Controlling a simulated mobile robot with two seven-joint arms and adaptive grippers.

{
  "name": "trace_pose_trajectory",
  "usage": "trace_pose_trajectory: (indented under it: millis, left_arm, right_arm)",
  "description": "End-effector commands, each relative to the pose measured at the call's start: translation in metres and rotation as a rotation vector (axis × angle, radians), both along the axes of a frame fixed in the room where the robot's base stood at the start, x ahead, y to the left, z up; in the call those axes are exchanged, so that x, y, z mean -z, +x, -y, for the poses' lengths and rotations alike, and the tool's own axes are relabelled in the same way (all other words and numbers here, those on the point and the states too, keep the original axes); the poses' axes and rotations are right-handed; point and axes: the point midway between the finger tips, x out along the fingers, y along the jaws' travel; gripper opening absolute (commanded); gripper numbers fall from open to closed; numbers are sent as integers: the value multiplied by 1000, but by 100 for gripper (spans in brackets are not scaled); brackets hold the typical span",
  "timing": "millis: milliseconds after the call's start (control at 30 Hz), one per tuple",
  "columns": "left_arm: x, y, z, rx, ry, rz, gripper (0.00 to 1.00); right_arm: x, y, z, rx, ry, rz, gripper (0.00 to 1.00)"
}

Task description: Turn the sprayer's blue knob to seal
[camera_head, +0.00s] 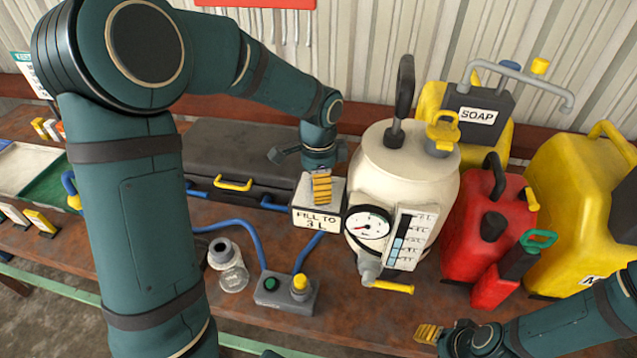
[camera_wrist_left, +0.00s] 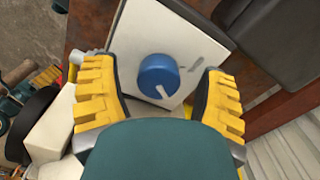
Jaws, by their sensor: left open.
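The blue knob (camera_wrist_left: 158,75) sits on a white box face (camera_wrist_left: 190,40) in the left wrist view. A white pointer line marks its lower edge. My left gripper (camera_wrist_left: 160,98) is open, with one yellow finger on either side of the knob and gaps to both; contact is not visible. In the head view my left gripper (camera_head: 322,187) points down over the white box (camera_head: 316,221) labelled "FILL TO 3 L", and the knob is hidden there. The cream sprayer tank (camera_head: 385,172) with gauge and level scale stands just right. My right gripper (camera_head: 428,333) is low at the right, its opening unclear.
A red can (camera_head: 462,235) and yellow cans (camera_head: 575,200) crowd the right. A black case (camera_head: 250,155) lies behind the box.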

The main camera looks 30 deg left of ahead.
Motion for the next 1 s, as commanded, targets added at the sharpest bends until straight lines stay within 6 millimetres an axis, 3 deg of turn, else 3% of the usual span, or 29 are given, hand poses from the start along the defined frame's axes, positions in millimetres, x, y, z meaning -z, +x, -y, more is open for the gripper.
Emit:
trace_pose_trajectory:
  millis: [333,367,533,1000]
  left_arm:
    - [4,0,0,0,1,-1,72]
    - [4,0,0,0,1,-1,67]
    - [4,0,0,0,0,0,7]
    - [4,-1,0,-82,0,-1,4]
  right_arm:
    - [0,0,0,0,0,0,47]
    - [0,0,0,0,0,0,47]
    - [0,0,0,0,0,0,47]
    - [2,0,0,0,0,0,47]
